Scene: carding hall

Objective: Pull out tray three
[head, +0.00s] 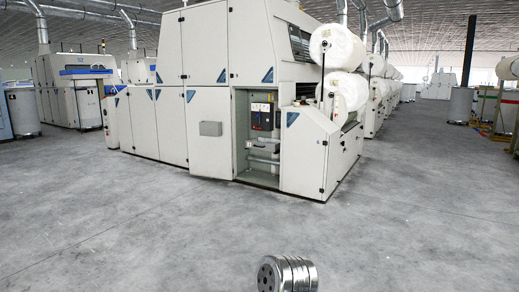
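No tray shows in this view, and I cannot make out anything numbered three. Neither of my grippers is in view. The nearest large thing is a white carding machine (207,95) across the floor. An open compartment (258,135) at its front corner shows a dark electrical panel and pipes inside.
White rolls (337,46) sit on the machine's right end. More machines with rolls stand in a row behind it. Another machine (75,85) and a grey bin (22,110) are at the left. A white drum (460,104) is at the right.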

